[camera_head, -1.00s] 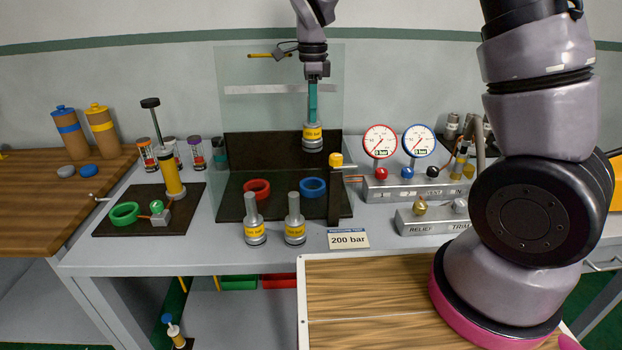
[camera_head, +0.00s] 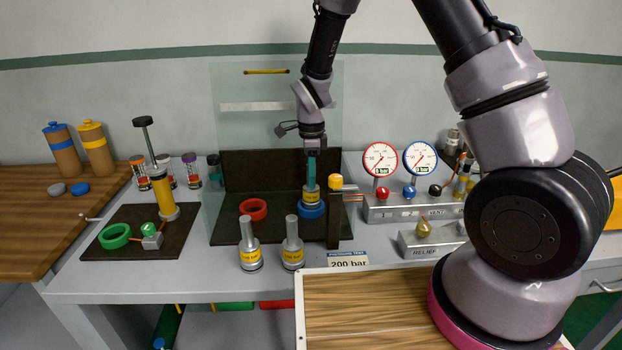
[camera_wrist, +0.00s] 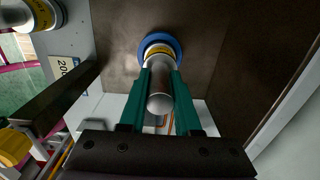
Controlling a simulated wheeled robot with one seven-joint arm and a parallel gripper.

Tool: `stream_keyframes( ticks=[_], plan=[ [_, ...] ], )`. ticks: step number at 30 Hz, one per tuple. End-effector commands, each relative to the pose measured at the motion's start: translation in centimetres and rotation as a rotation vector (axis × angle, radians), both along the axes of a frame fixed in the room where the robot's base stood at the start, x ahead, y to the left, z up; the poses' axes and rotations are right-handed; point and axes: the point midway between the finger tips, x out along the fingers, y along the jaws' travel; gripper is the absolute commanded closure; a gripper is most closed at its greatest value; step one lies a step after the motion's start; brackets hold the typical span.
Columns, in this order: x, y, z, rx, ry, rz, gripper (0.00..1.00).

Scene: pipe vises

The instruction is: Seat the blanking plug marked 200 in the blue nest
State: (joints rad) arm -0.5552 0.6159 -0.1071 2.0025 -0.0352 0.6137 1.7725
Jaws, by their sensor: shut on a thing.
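My gripper (camera_head: 311,166) is shut on the stem of a grey plug with a yellow band (camera_head: 311,195); its marking is too small to read now. The plug stands upright at the blue nest (camera_head: 312,210), its lower end within the ring. In the wrist view the green fingers (camera_wrist: 160,90) grip the plug stem (camera_wrist: 160,98), and the blue ring (camera_wrist: 177,45) surrounds the plug's base. I cannot tell whether it is fully down. The red nest (camera_head: 253,209) to the left is empty. A sign (camera_head: 348,260) reads 200 bar.
Two similar plugs (camera_head: 249,246) (camera_head: 292,244) stand at the bench's front. A dark post with a yellow knob (camera_head: 335,205) stands just right of the blue nest. A clear screen (camera_head: 235,90) rises behind. Gauges (camera_head: 381,159) and a valve block are at right.

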Motion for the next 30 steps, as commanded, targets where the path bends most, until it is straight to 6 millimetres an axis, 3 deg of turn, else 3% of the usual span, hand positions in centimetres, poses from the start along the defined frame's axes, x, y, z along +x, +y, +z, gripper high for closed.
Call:
stream_keyframes(
  ticks=[2,12,13,15,25,30],
  plan=[
    [0.0,0.0,-0.8,0.0,0.001,0.001,1.0],
    [0.0,0.1,-1.1,0.001,0.0,0.0,1.0],
    [0.0,0.1,-1.0,0.001,0.0,0.0,0.57],
    [0.0,0.0,-1.0,0.001,0.0,0.0,0.39],
    [0.0,0.0,-0.8,0.001,-0.001,0.0,0.39],
    [0.1,0.1,1.2,0.002,-0.004,-0.001,0.39]
  ],
)
